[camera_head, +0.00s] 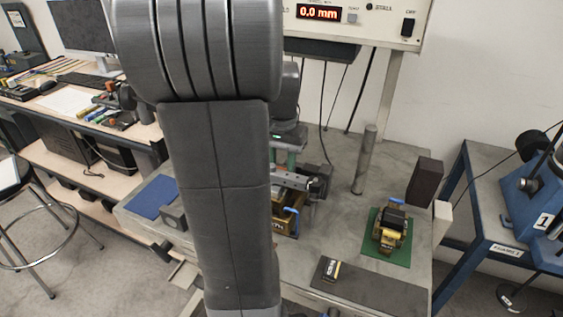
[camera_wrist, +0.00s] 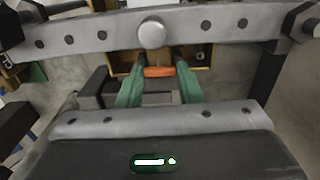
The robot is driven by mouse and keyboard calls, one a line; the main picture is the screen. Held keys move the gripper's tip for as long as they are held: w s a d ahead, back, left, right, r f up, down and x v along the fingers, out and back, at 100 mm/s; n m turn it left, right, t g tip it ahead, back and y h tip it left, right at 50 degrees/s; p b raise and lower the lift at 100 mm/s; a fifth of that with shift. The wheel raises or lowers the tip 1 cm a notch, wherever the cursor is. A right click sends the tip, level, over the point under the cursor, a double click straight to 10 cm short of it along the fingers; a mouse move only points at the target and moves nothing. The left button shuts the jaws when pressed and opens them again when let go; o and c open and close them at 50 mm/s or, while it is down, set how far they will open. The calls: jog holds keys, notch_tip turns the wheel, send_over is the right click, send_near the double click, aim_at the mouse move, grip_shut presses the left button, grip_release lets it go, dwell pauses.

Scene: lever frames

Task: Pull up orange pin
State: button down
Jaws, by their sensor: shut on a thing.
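The orange pin (camera_wrist: 158,71) shows in the wrist view as a short orange piece between the green fingertips of my gripper (camera_wrist: 160,76). The fingers are shut on it from both sides. A grey metal bar (camera_wrist: 95,36) with dark bolts and a round silver knob (camera_wrist: 152,34) crosses just beyond the fingertips. In the head view, the bar (camera_head: 290,181) sits over a brass-coloured frame (camera_head: 287,213) on the bench. My arm hides much of that frame, and the pin cannot be made out there. My gripper's green fingers (camera_head: 289,152) partly show above the bar.
The grey bench (camera_head: 340,230) carries a metal post (camera_head: 364,160), a smaller device on a green mat (camera_head: 388,240) and a dark mat (camera_head: 375,293) to the right. A blue mat (camera_head: 152,197) lies at left. A display panel (camera_head: 350,20) stands behind.

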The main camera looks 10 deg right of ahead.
jog(key=shift+w+r, duration=0.1)
jog(key=shift+r, duration=0.35)
jog(key=c, duration=1)
grip_release()
notch_tip(320, 180, up, 14)
jog(key=shift+f, duration=0.2)
notch_tip(320, 180, down, 14)
jog(key=shift+f+b, duration=0.25)
jog(key=shift+b, duration=0.05)
jog(key=shift+r, duration=0.15)
